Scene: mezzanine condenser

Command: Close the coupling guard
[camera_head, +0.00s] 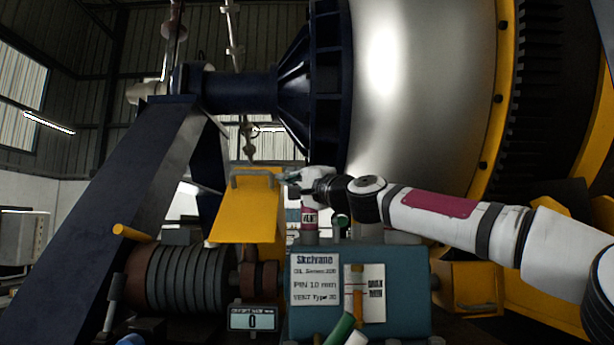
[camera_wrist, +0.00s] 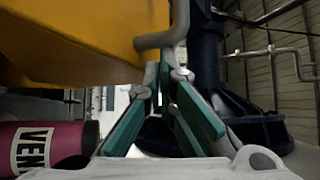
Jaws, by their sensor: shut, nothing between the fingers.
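The yellow coupling guard (camera_head: 246,215) stands raised and tilted over the shaft, with a grey bar handle (camera_head: 254,174) along its upper edge. Its yellow panel (camera_wrist: 80,35) fills the upper left of the wrist view, with the grey handle (camera_wrist: 166,38) at its edge. The brown coupling (camera_head: 259,277) shows below the guard, uncovered at the front. My gripper (camera_head: 288,177) is just right of the handle in the head view. In the wrist view my gripper (camera_wrist: 164,78) has its green-padded fingers drawn together at the tips, empty, close to the handle. I cannot tell whether they touch it.
A teal pump block (camera_head: 410,290) with labels stands right of the coupling. A red "VENT" cylinder (camera_head: 310,222) rises from it, below my gripper, and shows at lower left in the wrist view (camera_wrist: 45,147). A ribbed drum (camera_head: 185,278) lies left.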

